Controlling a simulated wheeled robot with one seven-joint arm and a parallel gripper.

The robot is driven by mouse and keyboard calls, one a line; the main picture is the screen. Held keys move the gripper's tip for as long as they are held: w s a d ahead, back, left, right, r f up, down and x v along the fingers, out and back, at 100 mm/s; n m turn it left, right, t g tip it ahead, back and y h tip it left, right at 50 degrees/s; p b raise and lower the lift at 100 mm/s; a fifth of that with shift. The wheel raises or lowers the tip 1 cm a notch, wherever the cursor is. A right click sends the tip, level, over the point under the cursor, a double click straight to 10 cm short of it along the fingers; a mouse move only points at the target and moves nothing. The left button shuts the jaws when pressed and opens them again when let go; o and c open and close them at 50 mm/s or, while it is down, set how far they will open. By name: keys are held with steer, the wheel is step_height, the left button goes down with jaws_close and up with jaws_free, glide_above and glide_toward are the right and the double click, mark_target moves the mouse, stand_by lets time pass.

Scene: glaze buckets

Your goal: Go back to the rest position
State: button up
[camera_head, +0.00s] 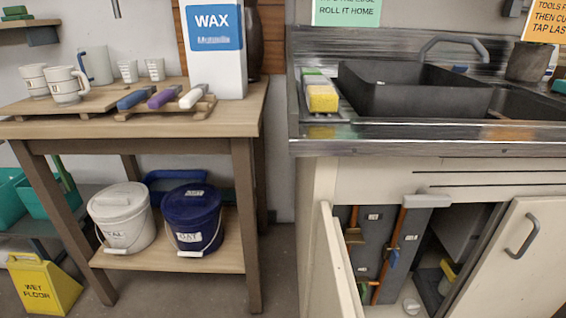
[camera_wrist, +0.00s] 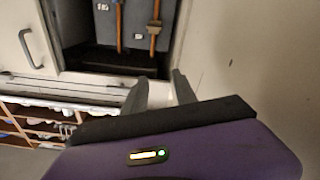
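My gripper (camera_wrist: 158,88) shows in the wrist view, with its two grey fingers apart and nothing visible between them. It is near the open cabinet (camera_wrist: 98,75), and I see no contact with anything. My gripper does not show in the head view. In the head view, a white lidded bucket (camera_head: 123,222) and a dark blue lidded bucket (camera_head: 192,220) stand upright side by side on the lower shelf (camera_head: 165,258) of the wooden table. Both have labels and wire handles.
The sink cabinet stands open, its left door (camera_head: 338,265) swung outward and its right door (camera_head: 515,260) angled. Orange-handled tools (camera_head: 388,255) hang inside. A yellow wet-floor sign (camera_head: 42,285) stands at lower left. Cups (camera_head: 65,86) and coloured bars (camera_head: 163,96) lie on the table.

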steer(key=s+d+r+m+g, duration=0.1)
steer(key=s+m+g, duration=0.1)
steer(key=s, duration=0.9)
steer(key=s+d+r+m+g, duration=0.1)
steer(key=s+r+m+g, duration=0.1)
steer(key=s, duration=1)
step_height(320, 180, up, 27)
steer(key=p, duration=2.8)
steer(key=shift+w, duration=0.3)
steer(key=shift+d+r, duration=0.1)
steer(key=shift+d, duration=0.05)
